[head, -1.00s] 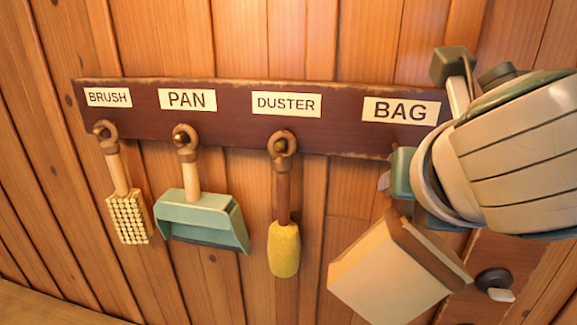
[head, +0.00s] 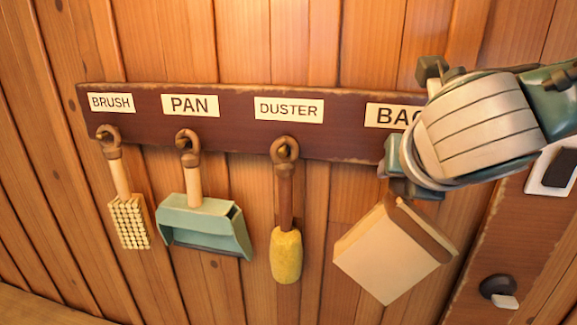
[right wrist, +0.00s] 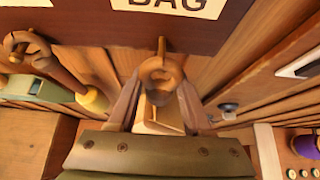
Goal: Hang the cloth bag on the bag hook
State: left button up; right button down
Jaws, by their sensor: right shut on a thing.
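The cream cloth bag (head: 388,258) with a brown top band hangs tilted below my right gripper (head: 398,178) in the head view. In the right wrist view my right gripper (right wrist: 160,102) is shut on the bag at its wooden ring (right wrist: 150,73). The bag hook (right wrist: 162,47), a wooden peg on the board, shows right at the ring's top edge. I cannot tell whether the ring is around the peg or only in front of it. In the head view my right arm hides this hook and part of the BAG label (head: 388,116). My left gripper is out of view.
The dark board (head: 235,142) holds a brush (head: 129,220), a dustpan (head: 205,225) and a yellow duster (head: 286,255) on hooks to the left. A dark knob (head: 497,286) and a switch plate (head: 553,170) are at the right.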

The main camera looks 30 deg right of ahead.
jog(key=shift+w+d+f, duration=0.1)
jog(key=shift+w+d, duration=0.65)
jog(key=shift+w, duration=0.15)
jog(key=shift+w+d+f, duration=0.2)
jog(key=shift+w, duration=0.1)
jog(key=shift+w+d+f, duration=0.1)
jog(key=shift+f, duration=0.05)
jog(key=shift+c, duration=1.3)
grip_release()
jog(key=shift+f, duration=0.1)
